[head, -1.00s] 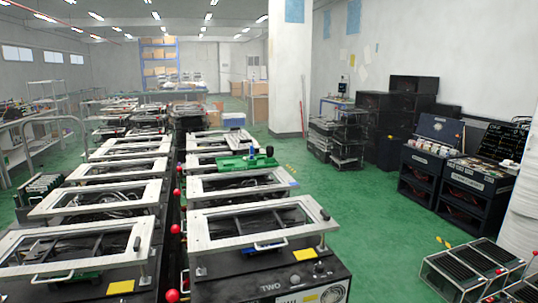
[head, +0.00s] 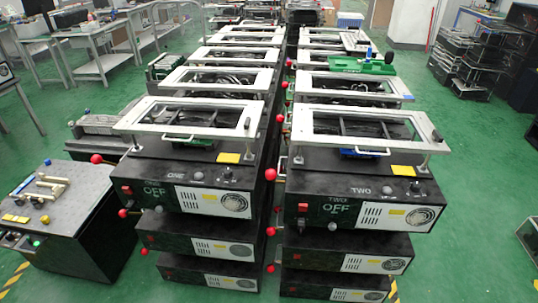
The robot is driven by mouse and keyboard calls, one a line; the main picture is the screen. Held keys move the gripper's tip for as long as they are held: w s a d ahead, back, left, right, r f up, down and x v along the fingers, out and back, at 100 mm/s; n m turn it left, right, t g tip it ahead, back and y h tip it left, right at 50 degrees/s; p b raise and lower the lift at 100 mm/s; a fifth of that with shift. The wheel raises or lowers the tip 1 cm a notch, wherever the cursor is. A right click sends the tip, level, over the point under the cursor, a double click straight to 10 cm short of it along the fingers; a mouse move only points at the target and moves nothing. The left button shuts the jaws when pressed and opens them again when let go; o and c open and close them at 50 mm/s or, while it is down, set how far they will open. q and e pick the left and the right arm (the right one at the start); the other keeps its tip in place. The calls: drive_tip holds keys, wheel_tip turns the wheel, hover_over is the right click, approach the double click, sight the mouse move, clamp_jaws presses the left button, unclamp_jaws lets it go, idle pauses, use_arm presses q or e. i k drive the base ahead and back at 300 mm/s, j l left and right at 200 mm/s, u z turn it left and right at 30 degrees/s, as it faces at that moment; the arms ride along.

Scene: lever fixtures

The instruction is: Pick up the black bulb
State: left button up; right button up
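I cannot surely pick out the black bulb. A small dark round piece (head: 389,57) sits at the right end of a green tray (head: 345,66), on a fixture frame in the right row. It is too small to tell whether it is a bulb. A blue upright piece (head: 368,54) stands beside it on the tray. Neither of my grippers is in view.
Two rows of black fixtures with light frames stand ahead, the front units marked ONE (head: 165,190) and TWO (head: 340,205). Red ball knobs (head: 271,175) stick into the narrow gap between them. A dark console with levers (head: 48,185) stands left. Green floor (head: 480,180) is open at right.

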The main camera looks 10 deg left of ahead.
sight(389, 56)
drive_tip(key=z, duration=0.95)
drive_tip(key=i+l+z, duration=0.2)
drive_tip(key=z, duration=0.2)
drive_tip(key=i+l+z, duration=0.1)
drive_tip(key=i+z, duration=0.15)
drive_tip(key=z, duration=0.2)
drive_tip(key=i+z, duration=0.25)
drive_tip(key=z, duration=0.15)
drive_tip(key=i+z, duration=0.35)
drive_tip(key=i, duration=1.25)
drive_tip(key=i+j+u, duration=0.1)
drive_tip(key=i+u, duration=0.2)
drive_tip(key=u, duration=0.2)
drive_tip(key=i+u, duration=0.45)
drive_tip(key=i+l+u, duration=0.15)
drive_tip(key=u, duration=0.35)
drive_tip(key=i+j+u, duration=0.15)
drive_tip(key=i+u, duration=0.35)
drive_tip(key=i, duration=0.15)
drive_tip(key=i+u, duration=0.5)
drive_tip(key=i, duration=1.85)
drive_tip(key=i+u, duration=0.15)
drive_tip(key=i, duration=0.4)
drive_tip(key=i+l+u, duration=0.15)
drive_tip(key=i, duration=0.35)
drive_tip(key=i+l+u, duration=0.15)
drive_tip(key=i, duration=0.35)
